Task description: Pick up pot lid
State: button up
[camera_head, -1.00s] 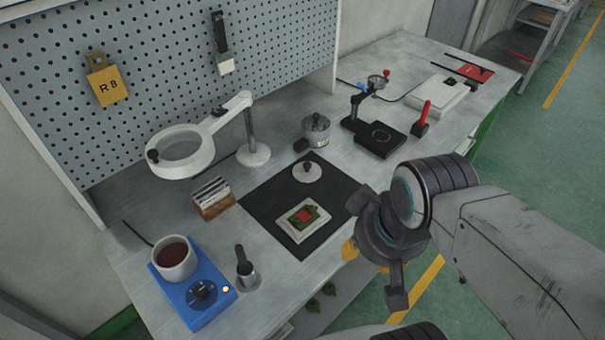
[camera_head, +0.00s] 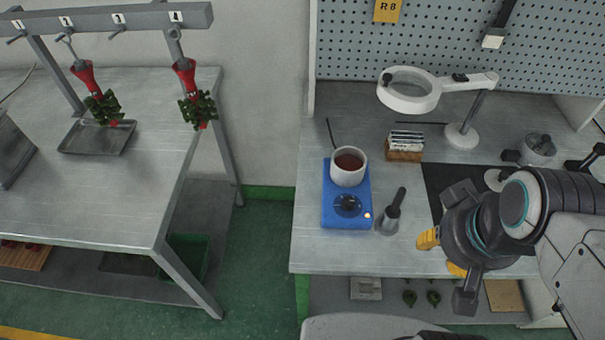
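The pot lid, a small pale disc (camera_head: 494,179), lies on the black mat (camera_head: 436,180) on the right-hand bench. My arm and gripper hide most of it and much of the mat. A white pot (camera_head: 348,167) with dark reddish-brown contents stands uncovered on a blue heater (camera_head: 346,207) to the left. My gripper (camera_head: 446,250) is at the lower right, in front of the mat, with its fingers spread and nothing seen between them. It appears nearer to the camera than the lid and apart from it.
A ladle-like tool in a holder (camera_head: 391,213) stands beside the heater. A magnifier lamp (camera_head: 408,91) and a card box (camera_head: 404,150) are behind. A metal pot (camera_head: 538,149) is at the right. The left bench (camera_head: 95,205) has a tray and hanging red-green pieces above it.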

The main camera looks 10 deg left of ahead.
aim_at(495, 180)
jog(key=u, duration=0.55)
jog(key=k+l+u, duration=0.1)
jog(key=l+u, duration=0.2)
jog(key=u, duration=0.2)
jog(key=k+l+u, duration=0.15)
jog(key=l+u, duration=0.15)
jog(key=u, duration=0.2)
jog(key=k+l+u, duration=0.15)
jog(key=u, duration=0.35)
jog(key=k+l+u, duration=0.2)
jog(key=u, duration=0.3)
jog(key=k+u, duration=0.25)
jog(key=u, duration=0.25)
